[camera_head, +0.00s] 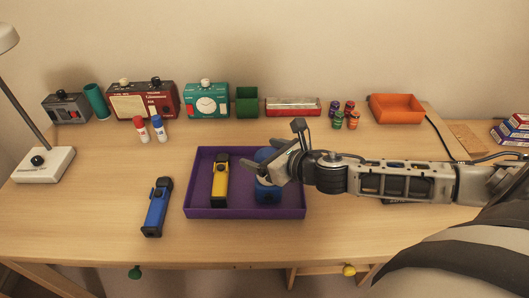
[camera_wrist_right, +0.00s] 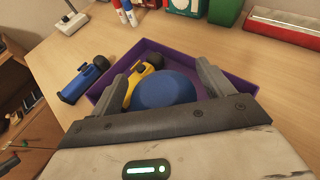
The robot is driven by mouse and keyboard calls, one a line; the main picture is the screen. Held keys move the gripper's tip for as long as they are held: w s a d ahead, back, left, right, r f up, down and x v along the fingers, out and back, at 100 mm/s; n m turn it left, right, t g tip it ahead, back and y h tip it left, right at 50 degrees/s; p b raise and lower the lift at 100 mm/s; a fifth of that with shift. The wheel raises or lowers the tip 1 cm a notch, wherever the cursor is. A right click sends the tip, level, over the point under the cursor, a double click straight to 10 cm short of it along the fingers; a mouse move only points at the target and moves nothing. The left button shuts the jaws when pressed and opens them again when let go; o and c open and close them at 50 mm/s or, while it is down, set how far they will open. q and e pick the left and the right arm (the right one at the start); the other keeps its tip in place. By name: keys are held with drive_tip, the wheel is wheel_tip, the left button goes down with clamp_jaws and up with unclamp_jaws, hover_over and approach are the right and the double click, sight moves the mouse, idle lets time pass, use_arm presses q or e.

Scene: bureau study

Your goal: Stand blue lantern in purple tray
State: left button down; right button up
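The purple tray (camera_head: 239,213) lies on the desk and also shows in the right wrist view (camera_wrist_right: 151,45). A blue rounded object, apparently the blue lantern (camera_head: 268,194), stands upright in the tray's right part. My right gripper (camera_head: 279,165) hides part of it. In the wrist view the lantern's blue dome (camera_wrist_right: 165,90) lies between the spread fingers of my right gripper (camera_wrist_right: 163,82), with a gap at the left finger. A yellow flashlight (camera_head: 219,182) lies in the tray left of the lantern. My left gripper is out of view.
A blue flashlight (camera_head: 156,208) lies on the desk left of the tray. A lamp (camera_head: 45,165) is at left. The desk in front of the tray is clear.

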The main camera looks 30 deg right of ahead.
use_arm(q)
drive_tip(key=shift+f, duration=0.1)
use_arm(e)
drive_tip(key=shift+s+r, duration=0.1)
drive_tip(key=shift+r, duration=0.1)
drive_tip(key=v, duration=0.5)
drive_tip(key=shift+d+f, duration=0.1)
drive_tip(key=shift+f, duration=0.05)
use_arm(q)
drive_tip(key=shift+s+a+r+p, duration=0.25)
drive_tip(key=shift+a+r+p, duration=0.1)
drive_tip(key=shift+p, duration=0.7)
use_arm(e)
drive_tip(key=v, duration=0.7)
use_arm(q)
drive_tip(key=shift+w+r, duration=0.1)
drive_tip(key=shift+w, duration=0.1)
